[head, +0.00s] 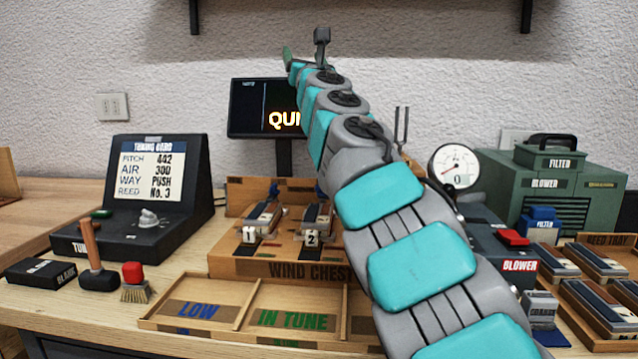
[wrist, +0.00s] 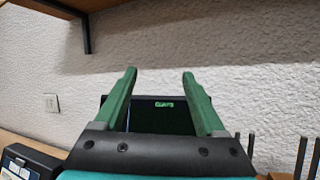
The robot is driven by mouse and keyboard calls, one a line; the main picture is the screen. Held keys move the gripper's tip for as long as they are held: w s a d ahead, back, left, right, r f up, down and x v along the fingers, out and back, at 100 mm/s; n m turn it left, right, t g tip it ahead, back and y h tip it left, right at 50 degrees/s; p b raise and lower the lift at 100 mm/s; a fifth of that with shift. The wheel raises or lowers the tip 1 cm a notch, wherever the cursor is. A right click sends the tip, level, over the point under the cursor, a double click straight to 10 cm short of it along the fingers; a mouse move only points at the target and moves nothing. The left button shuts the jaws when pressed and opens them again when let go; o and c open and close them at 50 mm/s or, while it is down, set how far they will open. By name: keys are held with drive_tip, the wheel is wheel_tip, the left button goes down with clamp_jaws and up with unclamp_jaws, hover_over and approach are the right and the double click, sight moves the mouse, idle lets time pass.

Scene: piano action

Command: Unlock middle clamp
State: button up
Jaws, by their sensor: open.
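The wind chest (head: 275,268) stands on the bench in the head view. Reed units numbered 1 (head: 262,217) and 2 (head: 317,218) sit on it, with small blue parts behind them. My arm crosses in front of the chest's right part and hides what is there. I cannot clearly make out the middle clamp or its lock state. My gripper (wrist: 159,76) is raised high, well above the chest and in front of the wall. Its two green fingers are apart with nothing between them. The dark monitor (wrist: 150,115) shows behind them in the wrist view.
The tuning console (head: 150,190) stands left, with a hammer (head: 98,260) and brush (head: 135,285) before it. A sorting tray (head: 245,318) lies in front of the chest. The green blower (head: 560,185), a gauge (head: 455,165) and reed units are right. A shelf (head: 370,5) overhangs the wall.

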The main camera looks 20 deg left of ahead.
drive_tip(key=s+d+f+m+g+h, duration=0.1)
drive_tip(key=s+f+m+g+h, duration=0.1)
drive_tip(key=s+f+h, duration=0.2)
drive_tip(key=s+d+f+m+g+h, duration=0.1)
drive_tip(key=s+f+h, duration=0.3)
drive_tip(key=f, duration=0.7)
drive_tip(key=s+d+f+m+g+h+p, duration=0.1)
drive_tip(key=s+d+f+m+g+h, duration=0.1)
drive_tip(key=f+h, duration=0.4)
drive_tip(key=shift+s+f+m+g+h, duration=0.3)
drive_tip(key=shift+s+f+m+g, duration=0.4)
drive_tip(key=shift+s+f, duration=0.35)
drive_tip(key=x, duration=0.7)
drive_tip(key=shift+w, duration=0.35)
clamp_jaws()
